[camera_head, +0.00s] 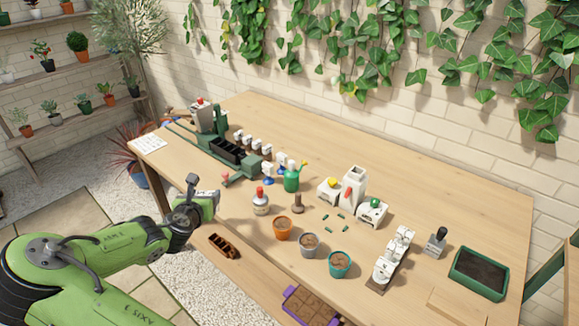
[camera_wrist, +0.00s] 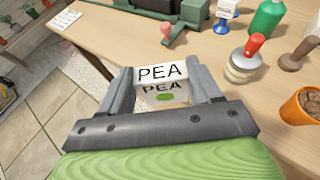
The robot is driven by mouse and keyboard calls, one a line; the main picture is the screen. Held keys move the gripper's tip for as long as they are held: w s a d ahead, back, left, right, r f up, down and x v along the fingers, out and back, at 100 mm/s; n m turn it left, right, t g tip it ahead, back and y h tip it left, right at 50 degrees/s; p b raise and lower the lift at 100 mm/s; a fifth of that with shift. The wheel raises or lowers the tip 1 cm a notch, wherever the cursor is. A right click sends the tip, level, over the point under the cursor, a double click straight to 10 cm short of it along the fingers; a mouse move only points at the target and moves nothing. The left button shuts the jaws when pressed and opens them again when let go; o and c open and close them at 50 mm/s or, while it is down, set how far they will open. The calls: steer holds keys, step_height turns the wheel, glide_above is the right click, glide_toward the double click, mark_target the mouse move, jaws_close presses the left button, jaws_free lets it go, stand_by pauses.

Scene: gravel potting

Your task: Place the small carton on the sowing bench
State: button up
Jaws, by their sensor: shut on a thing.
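The small carton (camera_wrist: 163,76) is white with "PEA" in black letters and a green mark. My gripper (camera_wrist: 160,82) is shut on it, with one finger on each side, in the wrist view. In the head view my gripper (camera_head: 203,197) is at the left, by the front edge of the sowing bench (camera_head: 275,120). The bench is a long light wooden table. The carton is hard to make out there, and its height over the bench cannot be told.
A brown tray (camera_head: 222,245) lies below the front edge. Bare wood lies at the back right (camera_head: 440,175).

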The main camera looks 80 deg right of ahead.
steer(key=s+d+r+m+g, duration=0.3)
steer(key=s+d+g, duration=0.1)
steer(key=s, duration=0.3)
steer(key=f+b, duration=0.1)
steer(key=f, duration=0.2)
steer(key=f+b, duration=0.2)
steer(key=f, duration=0.1)
steer(key=f+b, duration=0.2)
steer(key=f, duration=0.1)
steer(key=shift+s+d+f, duration=0.25)
steer(key=shift+s+f, duration=0.05)
steer(key=shift+s, duration=0.05)
steer(key=shift+f, duration=0.1)
steer(key=o, duration=1.1)
steer(key=shift+c, duration=0.2)
